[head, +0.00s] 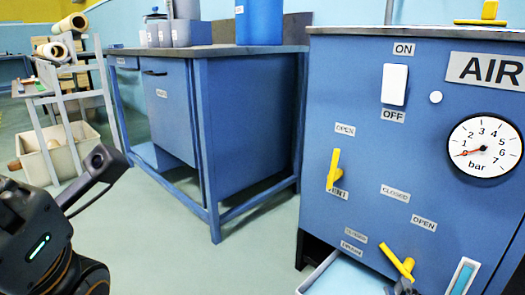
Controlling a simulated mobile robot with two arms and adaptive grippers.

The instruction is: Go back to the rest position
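My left arm (45,245) is dark and enters at the lower left, with a camera-like block on a stalk above it; its gripper fingers are not visible. A small dark part at the bottom edge, just under the lower yellow handle (397,262), looks like the tip of my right gripper (402,288). Most of it is cut off, so I cannot tell its opening or whether it touches the handle. The blue AIR panel (370,140) stands at the right. Its upper yellow handle (333,170) is near upright; the lower one is slanted.
The panel has a white switch (395,84) and a gauge (485,147) with its red needle near the low end. An open drawer-like tray (345,276) sticks out below. A blue workbench (245,130) and roll rack (70,75) stand behind. Green floor (150,215) is clear.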

